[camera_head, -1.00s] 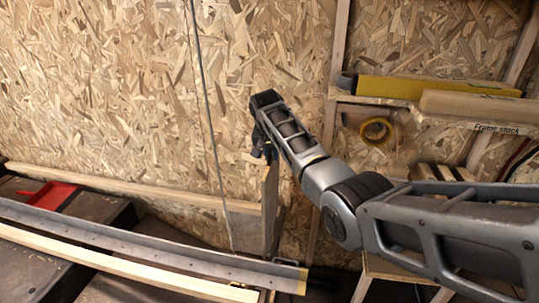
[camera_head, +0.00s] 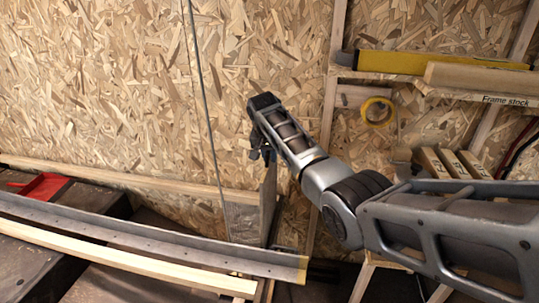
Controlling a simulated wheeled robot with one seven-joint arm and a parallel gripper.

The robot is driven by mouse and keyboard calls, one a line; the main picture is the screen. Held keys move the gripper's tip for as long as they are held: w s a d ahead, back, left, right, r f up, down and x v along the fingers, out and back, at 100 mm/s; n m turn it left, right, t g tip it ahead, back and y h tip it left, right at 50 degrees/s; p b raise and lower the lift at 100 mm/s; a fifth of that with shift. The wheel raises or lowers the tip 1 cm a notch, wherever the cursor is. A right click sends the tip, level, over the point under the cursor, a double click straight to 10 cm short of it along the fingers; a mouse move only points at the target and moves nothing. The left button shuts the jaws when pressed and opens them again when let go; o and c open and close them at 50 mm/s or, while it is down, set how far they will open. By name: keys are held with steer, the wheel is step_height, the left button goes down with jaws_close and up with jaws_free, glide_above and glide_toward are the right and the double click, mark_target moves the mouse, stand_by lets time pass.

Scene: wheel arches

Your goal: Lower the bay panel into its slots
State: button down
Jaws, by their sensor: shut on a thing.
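The bay panel, a thin grey-brown board (camera_head: 268,206), stands upright below my gripper (camera_head: 264,154), seen at a steep angle. My gripper is shut on its top edge; the wrist partly hides the grip. The panel's lower part is near the right end of a long grey metal rail (camera_head: 150,237) with a row of holes. A pale timber strip (camera_head: 120,264) runs along the near side of the rail. The slots cannot be made out, and whether the panel's bottom edge touches anything is unclear.
A shelf labelled "Frame stock" (camera_head: 505,99) at right holds a yellow level (camera_head: 430,62) and a timber length (camera_head: 475,77). A yellow tape roll (camera_head: 377,111) is below it. A thin cable (camera_head: 204,105) hangs left of my gripper. A red tray (camera_head: 44,187) lies at far left.

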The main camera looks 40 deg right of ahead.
mark_target(270, 196)
steer(key=shift+f+b, duration=8.15)
steer(key=shift+f, duration=0.7)
steer(key=shift+f+b, duration=4.3)
steer(key=shift+f, duration=2.55)
steer(key=shift+s+a+f+b, duration=0.15)
steer(key=shift+f+b, duration=0.3)
steer(key=shift+f, duration=0.55)
steer(key=shift+s+f+b, duration=0.35)
steer(key=shift+f+b, duration=0.05)
steer(key=shift+f, duration=0.5)
steer(key=c, duration=1)
jaws_free()
steer(key=shift+s+f, duration=0.1)
steer(key=shift+f, duration=0.05)
step_height(270, 196, up, 12)
steer(key=a+p, duration=0.2)
steer(key=p, duration=0.4)
steer(key=shift+a+f+t, duration=0.25)
steer(key=shift+t, duration=0.05)
